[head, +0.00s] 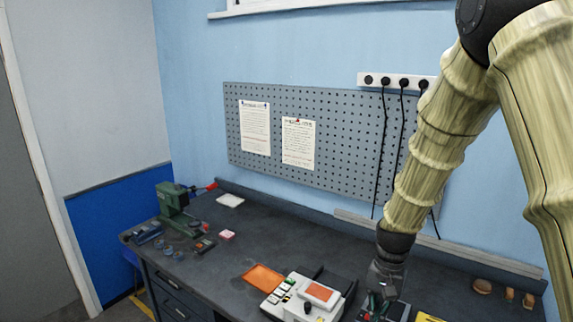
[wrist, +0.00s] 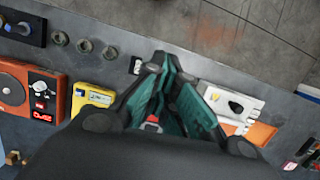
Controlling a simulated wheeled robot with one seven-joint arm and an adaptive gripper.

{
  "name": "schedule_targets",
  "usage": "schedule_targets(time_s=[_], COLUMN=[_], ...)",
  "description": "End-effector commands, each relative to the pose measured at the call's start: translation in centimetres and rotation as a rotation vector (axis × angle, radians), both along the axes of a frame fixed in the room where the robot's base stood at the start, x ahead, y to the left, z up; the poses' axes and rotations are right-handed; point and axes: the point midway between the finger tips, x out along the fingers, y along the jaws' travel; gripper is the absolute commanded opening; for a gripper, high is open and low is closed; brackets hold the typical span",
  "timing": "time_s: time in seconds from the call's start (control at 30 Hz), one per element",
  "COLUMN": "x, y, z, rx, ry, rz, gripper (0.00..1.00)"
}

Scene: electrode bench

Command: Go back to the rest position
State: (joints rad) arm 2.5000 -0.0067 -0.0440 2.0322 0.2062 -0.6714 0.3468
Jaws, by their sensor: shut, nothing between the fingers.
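My gripper (head: 380,297) is low over the right part of the dark bench (head: 235,239) in the head view, just right of a white device with an orange panel. In the wrist view its teal fingers (wrist: 170,78) are close together, with nothing held between them. A small red and grey item (wrist: 152,123) shows low between the finger bases; I cannot tell what it is. My arm comes down from the upper right of the head view. No marker of a rest position is visible.
The white device (head: 318,292) stands beside an orange sheet (head: 263,277). A yellow meter (wrist: 92,100) and an orange-red instrument (wrist: 30,94) lie left of the fingers in the wrist view. A green press (head: 172,199) stands at the bench's far left. Black cables (head: 401,130) hang behind my arm.

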Motion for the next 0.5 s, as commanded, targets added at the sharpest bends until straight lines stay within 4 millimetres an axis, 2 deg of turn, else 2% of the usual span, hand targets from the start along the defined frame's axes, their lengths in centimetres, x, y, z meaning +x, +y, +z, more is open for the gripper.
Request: schedule_targets(time_s=[0.17,0.27,0.5], x=[-1.5,-2.7,-7.8], y=[-0.4,-0.7,-1.5], z=[-4.1,-7.2,-16.1], rx=[-0.016,-0.027,-0.056], ry=[-0.009,-0.017,-0.052], rz=[0.033,0.062,0.160], gripper=[0.00,0.00,0.00])
